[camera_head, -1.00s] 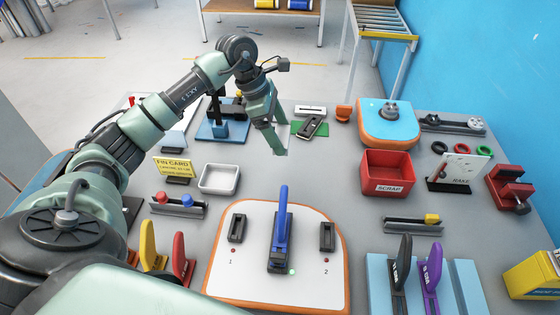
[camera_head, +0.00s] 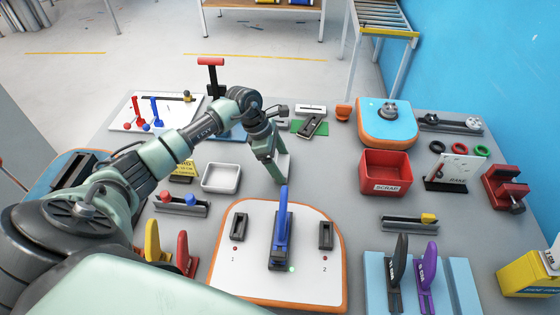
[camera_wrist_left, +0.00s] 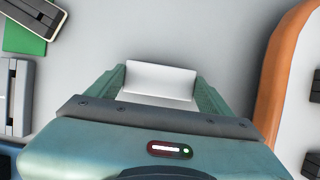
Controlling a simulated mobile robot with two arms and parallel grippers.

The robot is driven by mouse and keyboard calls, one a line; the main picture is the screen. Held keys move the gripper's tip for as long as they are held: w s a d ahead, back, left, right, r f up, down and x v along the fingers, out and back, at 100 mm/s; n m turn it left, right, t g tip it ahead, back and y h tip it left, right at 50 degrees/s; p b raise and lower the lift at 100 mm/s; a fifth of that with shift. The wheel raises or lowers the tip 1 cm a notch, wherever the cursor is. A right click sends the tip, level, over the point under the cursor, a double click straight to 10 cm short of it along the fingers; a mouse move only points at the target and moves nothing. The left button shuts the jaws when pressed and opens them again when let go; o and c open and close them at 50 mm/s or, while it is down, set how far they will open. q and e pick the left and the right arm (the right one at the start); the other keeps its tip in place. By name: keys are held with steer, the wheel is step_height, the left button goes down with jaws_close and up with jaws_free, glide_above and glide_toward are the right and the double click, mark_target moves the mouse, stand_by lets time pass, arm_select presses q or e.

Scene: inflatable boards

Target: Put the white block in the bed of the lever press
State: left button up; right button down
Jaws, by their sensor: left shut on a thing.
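My left gripper (camera_head: 278,174) is shut on the white block (camera_head: 284,163), above the grey table between the white tray and the red scrap bin. In the left wrist view the white block (camera_wrist_left: 160,82) sits between the two green fingers. What looks like the lever press, with a red T-shaped handle (camera_head: 210,62) raised on a dark post, stands behind my left forearm. Its blue base (camera_head: 238,132) is mostly hidden by the arm, and I cannot see its bed. My right gripper is not in view.
A white tray (camera_head: 221,178) is left of the gripper. A white orange-edged board (camera_head: 310,270) with an upright blue lever (camera_head: 282,215) is just in front. A red scrap bin (camera_head: 386,178) stands to the right. The table between gripper and bin is clear.

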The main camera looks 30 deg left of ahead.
arm_select(q)
steer(key=shift+f+b, duration=0.2)
steer(key=shift+b, duration=0.1)
steer(key=o, duration=1.3)
steer(key=shift+r, duration=0.1)
steer(key=shift+r, duration=0.1)
